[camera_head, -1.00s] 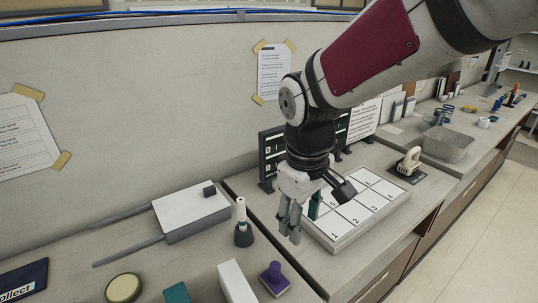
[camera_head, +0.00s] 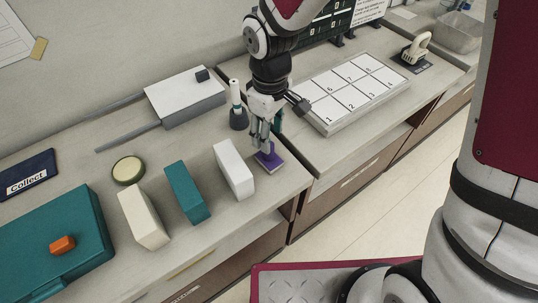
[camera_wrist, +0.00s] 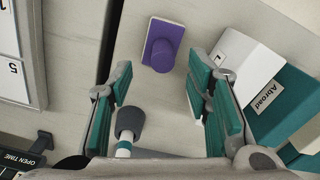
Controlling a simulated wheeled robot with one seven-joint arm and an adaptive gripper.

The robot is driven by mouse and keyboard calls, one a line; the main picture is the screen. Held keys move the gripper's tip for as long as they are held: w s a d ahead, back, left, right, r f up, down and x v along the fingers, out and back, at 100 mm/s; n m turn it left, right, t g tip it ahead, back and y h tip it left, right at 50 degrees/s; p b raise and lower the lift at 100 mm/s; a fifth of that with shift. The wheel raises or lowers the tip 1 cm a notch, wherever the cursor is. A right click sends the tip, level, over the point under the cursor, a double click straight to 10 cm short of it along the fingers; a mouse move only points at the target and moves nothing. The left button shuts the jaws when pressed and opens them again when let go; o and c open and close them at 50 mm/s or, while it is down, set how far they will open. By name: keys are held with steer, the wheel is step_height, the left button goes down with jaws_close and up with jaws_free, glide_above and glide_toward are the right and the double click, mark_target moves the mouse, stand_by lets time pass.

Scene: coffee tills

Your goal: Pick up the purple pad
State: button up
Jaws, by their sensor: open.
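The purple pad (camera_head: 268,158) is a small flat block with a round upright knob. It sits on the counter near the front edge, right of the white block. In the wrist view the purple pad (camera_wrist: 163,47) lies ahead of and between the fingertips, its knob facing the camera. My gripper (camera_head: 262,140) is open above and just behind the pad, partly covering its knob in the head view. In the wrist view my gripper (camera_wrist: 160,85) has its teal-lined fingers apart with no object held. Whether the fingers touch the pad cannot be told.
A white block (camera_head: 233,168), a teal block (camera_head: 187,192) and a cream block (camera_head: 144,217) stand to the left. A dark-based bottle (camera_head: 238,118) stands close behind my gripper. The numbered tray (camera_head: 325,125) is to the right, past a gap between counters.

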steer(key=f, duration=0.5)
steer(key=shift+s+f, duration=0.1)
steer(key=shift+s, duration=0.1)
jaws_close()
